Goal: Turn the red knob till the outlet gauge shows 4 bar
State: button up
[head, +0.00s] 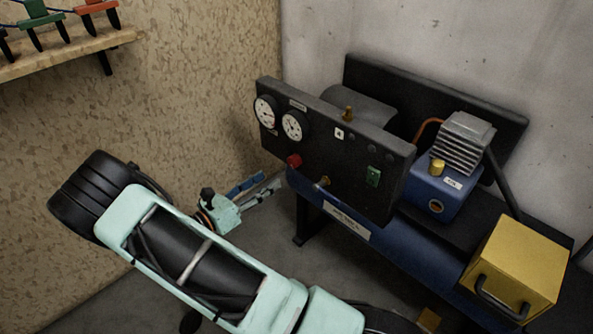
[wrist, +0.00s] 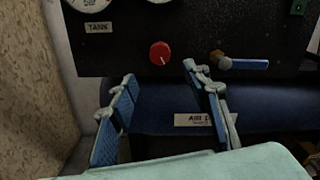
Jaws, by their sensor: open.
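The red knob (head: 294,160) is on the lower left of the black panel (head: 345,165) of a blue compressor. It also shows in the wrist view (wrist: 160,53), beyond my fingertips, with a small pale mark on its face. Two round white gauges, a left one (head: 265,111) and a right one (head: 293,125), sit above it; their readings are too small to tell. In the wrist view the gauges are cut off by the top edge, and the left one has a label reading TANK (wrist: 97,27). My gripper (wrist: 158,72) is open and empty, apart from the knob and below it.
A brass valve with a blue lever (wrist: 240,64) sits right of the knob. The blue tank (head: 375,238) lies below the panel. A yellow box (head: 520,265) stands at the right. A wooden shelf (head: 70,52) with clamp-like tools is on the left wall.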

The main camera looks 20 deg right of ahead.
aim_at(291, 164)
jog(key=b+x, duration=0.2)
jog(key=x, duration=0.8)
jog(key=shift+r, duration=0.1)
jog(key=c, duration=1.2)
jog(key=shift+o, duration=0.2)
jog(key=shift+m, duration=0.3)
